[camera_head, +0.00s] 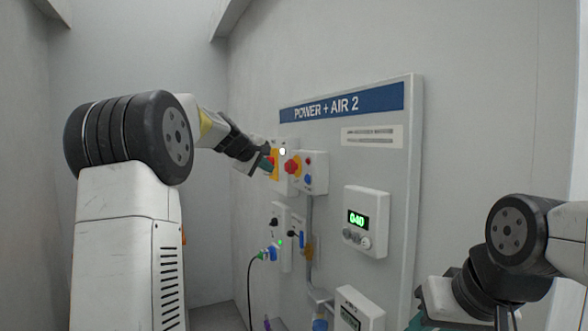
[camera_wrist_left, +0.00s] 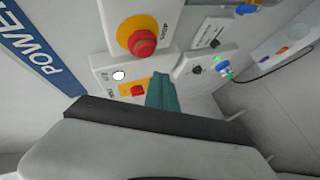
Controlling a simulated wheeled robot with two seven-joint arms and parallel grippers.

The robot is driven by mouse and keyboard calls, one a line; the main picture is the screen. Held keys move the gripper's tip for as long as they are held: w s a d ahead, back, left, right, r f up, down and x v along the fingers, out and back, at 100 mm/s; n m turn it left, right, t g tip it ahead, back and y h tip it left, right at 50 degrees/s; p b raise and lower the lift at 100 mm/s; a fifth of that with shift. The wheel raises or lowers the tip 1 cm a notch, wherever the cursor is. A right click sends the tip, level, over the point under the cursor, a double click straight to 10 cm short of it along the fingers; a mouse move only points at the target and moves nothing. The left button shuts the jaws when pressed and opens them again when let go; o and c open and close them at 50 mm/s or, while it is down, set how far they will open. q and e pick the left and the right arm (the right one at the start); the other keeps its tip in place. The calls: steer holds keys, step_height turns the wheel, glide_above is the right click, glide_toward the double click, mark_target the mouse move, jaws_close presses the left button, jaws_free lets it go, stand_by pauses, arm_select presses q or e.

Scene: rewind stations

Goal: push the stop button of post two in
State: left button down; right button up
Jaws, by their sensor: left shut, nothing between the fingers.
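The panel (camera_head: 342,115) is headed POWER + AIR 2. Its red mushroom button (camera_head: 292,165) stands out from the right-hand upper box; in the left wrist view the button (camera_wrist_left: 140,42) sits on a yellow ring with small lettering beside it. My left gripper (camera_head: 267,163) is shut and empty, its tip in front of the neighbouring box, left of the mushroom button. In the left wrist view its teal fingertips (camera_wrist_left: 162,92) are beside a red-and-yellow switch (camera_wrist_left: 132,89), apart from the mushroom button. Contact with the box cannot be told. My right gripper (camera_head: 425,312) is partly visible at the lower right.
A white lamp (camera_head: 282,151) glows above the red-and-yellow switch. A display unit (camera_head: 367,222) is to the right. Connectors (camera_head: 270,253) with a hanging black cable are below. Plain wall lies left.

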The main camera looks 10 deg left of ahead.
arm_select(q)
steer(key=shift+w+d, duration=0.65)
steer(key=shift+d, duration=0.25)
steer(key=shift+d, duration=0.15)
stand_by(1.4)
steer(key=shift+w+d, duration=0.2)
steer(key=shift+w+d, duration=0.35)
steer(key=shift+d, duration=0.2)
stand_by(0.9)
steer(key=shift+s+a, duration=0.55)
steer(key=shift+a, duration=0.2)
steer(key=s+a, duration=0.2)
steer(key=a, duration=0.2)
steer(key=shift+s+a, duration=0.15)
steer(key=shift+s, duration=0.25)
